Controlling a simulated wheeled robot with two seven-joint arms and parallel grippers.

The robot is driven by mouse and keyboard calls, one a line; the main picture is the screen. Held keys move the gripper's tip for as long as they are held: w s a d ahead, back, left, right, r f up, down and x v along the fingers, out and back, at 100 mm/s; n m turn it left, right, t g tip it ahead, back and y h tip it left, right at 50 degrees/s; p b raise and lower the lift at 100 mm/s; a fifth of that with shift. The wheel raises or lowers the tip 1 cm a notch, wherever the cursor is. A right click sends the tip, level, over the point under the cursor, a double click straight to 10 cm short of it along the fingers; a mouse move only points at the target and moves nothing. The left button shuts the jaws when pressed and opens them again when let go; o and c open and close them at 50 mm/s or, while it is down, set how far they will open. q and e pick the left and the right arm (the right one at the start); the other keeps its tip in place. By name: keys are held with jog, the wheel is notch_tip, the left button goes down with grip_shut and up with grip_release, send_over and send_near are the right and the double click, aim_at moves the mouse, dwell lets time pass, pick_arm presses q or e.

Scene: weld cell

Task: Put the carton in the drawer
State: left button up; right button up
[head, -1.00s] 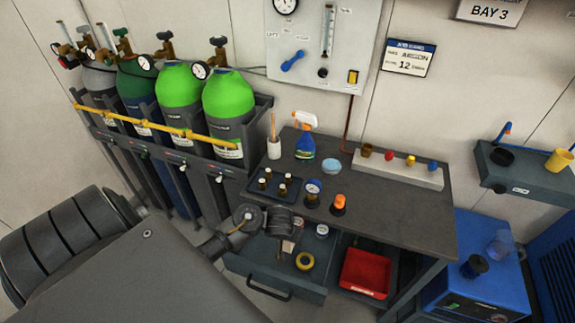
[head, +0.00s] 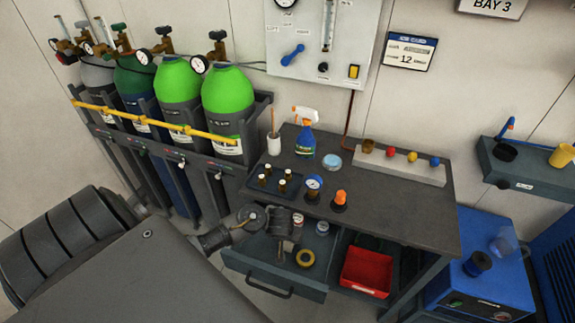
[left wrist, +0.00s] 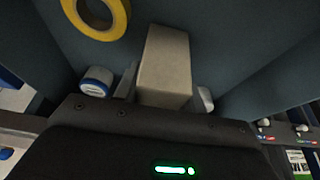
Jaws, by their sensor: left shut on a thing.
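My left gripper (head: 283,247) reaches down over the open drawer (head: 243,266) under the bench. In the left wrist view the beige, box-shaped carton (left wrist: 165,62) sits between the two fingers of my left gripper (left wrist: 165,95), which is shut on it. Behind it is the dark drawer interior. In the head view the gripper largely hides the carton, and I cannot tell whether it touches the drawer floor. My right gripper is not in view.
The drawer also holds a yellow tape roll (head: 305,258) and a white-lidded jar (head: 322,228). A red bin (head: 366,272) stands right of the drawer. The bench top (head: 390,215) above carries a bottle tray (head: 262,193), a gauge and a spray bottle (head: 305,140).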

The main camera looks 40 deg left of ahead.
pick_arm(q)
jog(key=o, duration=1.1)
jog(key=shift+f, duration=0.1)
jog(key=shift+o, duration=0.2)
jog(key=shift+r+p, duration=0.35)
jog(key=shift+r, duration=0.15)
jog(key=p+v, duration=0.6)
jog(key=v, duration=0.5)
jog(key=shift+s+r, duration=0.15)
